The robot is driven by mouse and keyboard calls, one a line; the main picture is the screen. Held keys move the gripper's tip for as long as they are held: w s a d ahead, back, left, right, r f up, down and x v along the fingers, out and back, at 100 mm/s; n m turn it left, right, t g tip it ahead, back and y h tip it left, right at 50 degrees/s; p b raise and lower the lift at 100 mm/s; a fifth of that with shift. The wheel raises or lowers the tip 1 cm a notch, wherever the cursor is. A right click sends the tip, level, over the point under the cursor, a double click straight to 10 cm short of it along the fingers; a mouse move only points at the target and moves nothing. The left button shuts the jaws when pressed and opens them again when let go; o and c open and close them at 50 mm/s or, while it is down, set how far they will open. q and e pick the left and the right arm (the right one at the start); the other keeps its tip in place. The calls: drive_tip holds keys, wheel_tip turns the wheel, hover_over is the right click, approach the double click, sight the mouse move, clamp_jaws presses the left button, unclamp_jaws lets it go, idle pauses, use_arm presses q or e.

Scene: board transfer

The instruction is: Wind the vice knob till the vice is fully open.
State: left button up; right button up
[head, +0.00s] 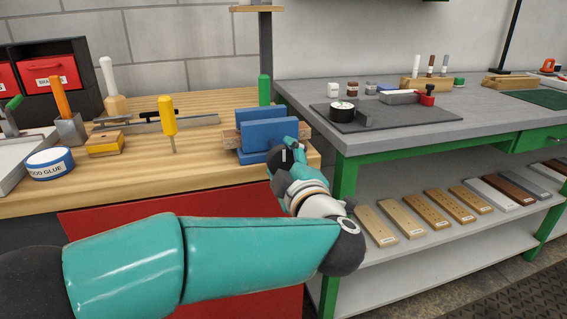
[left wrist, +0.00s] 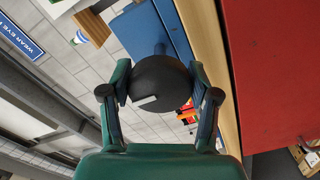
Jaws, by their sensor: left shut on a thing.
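The blue vice (head: 262,135) is at the right end of the wooden bench, with two blue plates one behind the other and brown wood beside them. How wide its jaws stand apart is hard to tell. The round black vice knob (left wrist: 160,85) fills the middle of the left wrist view, with a pale mark on its face. My left gripper (head: 285,158) is at the front of the vice, its fingers on either side of the knob and shut on it. In the head view the gripper hides most of the knob. My right gripper is not in view.
The wooden bench (head: 200,190) holds a yellow-handled tool (head: 169,116), a glue tub (head: 50,164) and other tools left of the vice. A grey bench (head: 420,133) with a green frame stands close on the right, with sample boards on its shelf. A red panel (head: 220,205) is below the bench.

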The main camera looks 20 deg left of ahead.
use_arm(q)
drive_tip(key=shift+a+f, duration=0.1)
drive_tip(key=shift+f, duration=0.05)
drive_tip(key=o, duration=1.2)
drive_tip(key=shift+c, duration=0.2)
drive_tip(key=shift+s, duration=0.1)
drive_tip(key=shift+s+d, duration=0.35)
drive_tip(key=v, duration=1.1)
drive_tip(key=shift+w, duration=0.1)
